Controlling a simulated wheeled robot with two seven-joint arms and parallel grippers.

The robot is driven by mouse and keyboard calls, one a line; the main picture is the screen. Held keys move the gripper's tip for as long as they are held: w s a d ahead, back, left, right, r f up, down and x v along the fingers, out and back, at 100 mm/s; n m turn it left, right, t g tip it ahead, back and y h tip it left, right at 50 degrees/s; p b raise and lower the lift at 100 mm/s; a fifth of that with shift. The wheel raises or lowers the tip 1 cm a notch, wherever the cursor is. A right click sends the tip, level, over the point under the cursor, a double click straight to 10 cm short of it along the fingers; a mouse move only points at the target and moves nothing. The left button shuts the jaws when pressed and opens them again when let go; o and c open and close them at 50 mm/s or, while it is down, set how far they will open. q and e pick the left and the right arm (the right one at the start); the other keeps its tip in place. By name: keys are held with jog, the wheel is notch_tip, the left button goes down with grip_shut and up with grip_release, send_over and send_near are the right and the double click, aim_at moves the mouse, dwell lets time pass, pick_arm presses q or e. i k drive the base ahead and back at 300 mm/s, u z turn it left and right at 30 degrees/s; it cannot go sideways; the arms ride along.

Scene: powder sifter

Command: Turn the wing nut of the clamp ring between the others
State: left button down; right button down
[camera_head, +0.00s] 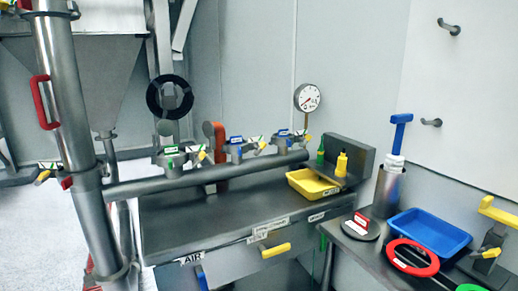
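Three metal clamp rings stand in a row above the grey bench. The left one (172,157) has a green label, the middle one (236,149) a blue label and the right one (283,138) a blue label. Each shows a small yellow part at its right side; whether that is the wing nut is too small to tell. The middle ring sits between the other two, just above the long horizontal metal pipe (215,172). Another green-labelled clamp (50,168) is at the far left, beside the steep pipe. Neither of my grippers is in view.
A steep metal pipe (70,120) with a red handle (44,103) crosses the left. A yellow tray (314,185) and two bottles are at the bench's right end. A side table holds a blue tray (428,232) and a red ring (412,257). A gauge (307,97) stands behind.

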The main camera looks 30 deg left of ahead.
aim_at(259, 148)
jog(key=u, duration=1.5)
jog(key=i, duration=0.65)
jog(key=z, duration=0.2)
